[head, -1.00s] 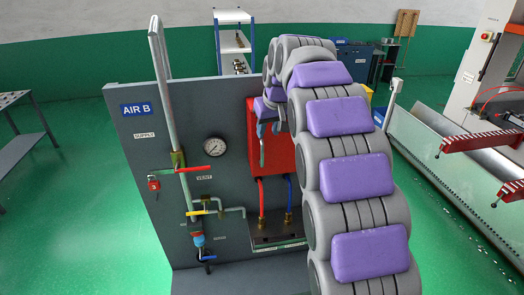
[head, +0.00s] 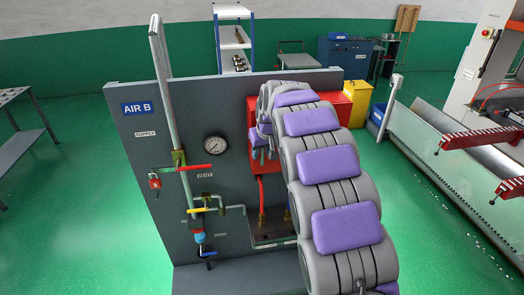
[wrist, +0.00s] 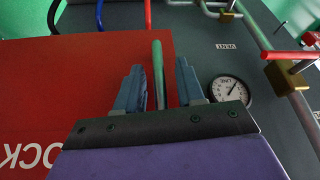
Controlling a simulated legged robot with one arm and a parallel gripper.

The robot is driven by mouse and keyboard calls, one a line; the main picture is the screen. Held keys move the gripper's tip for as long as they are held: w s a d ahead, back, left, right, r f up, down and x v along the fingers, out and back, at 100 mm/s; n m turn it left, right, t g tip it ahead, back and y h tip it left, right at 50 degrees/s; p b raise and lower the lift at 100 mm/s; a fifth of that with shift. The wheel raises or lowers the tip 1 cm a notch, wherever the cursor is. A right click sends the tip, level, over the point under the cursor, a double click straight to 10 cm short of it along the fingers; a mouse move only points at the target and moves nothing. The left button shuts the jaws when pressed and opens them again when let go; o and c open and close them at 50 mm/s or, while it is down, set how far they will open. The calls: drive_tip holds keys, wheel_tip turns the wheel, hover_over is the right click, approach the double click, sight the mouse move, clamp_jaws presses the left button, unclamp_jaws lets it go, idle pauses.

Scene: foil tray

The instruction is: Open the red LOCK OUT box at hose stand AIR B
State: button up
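The red LOCK OUT box (head: 340,112) is mounted on the grey AIR B panel, partly hidden behind my arm. In the wrist view its red face (wrist: 90,90) fills the left side, with part of its lettering upside down. A greenish-grey bar handle (wrist: 158,70) stands near the edge of that face. My gripper (wrist: 160,84) is open, with one blue-grey finger on each side of the bar and visible gaps to it. In the head view my gripper (head: 259,152) is at the box's left edge. The fingertips' depth relative to the bar is hard to tell.
The panel (head: 150,125) carries a vertical pipe with a red-handled valve (head: 195,168), a gauge (head: 215,146) and a yellow-handled valve (head: 200,210) left of the box. A red hose (head: 261,195) runs below the box.

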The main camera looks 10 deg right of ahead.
clamp_jaws()
idle(0.4)
drive_tip(key=shift+s, duration=0.15)
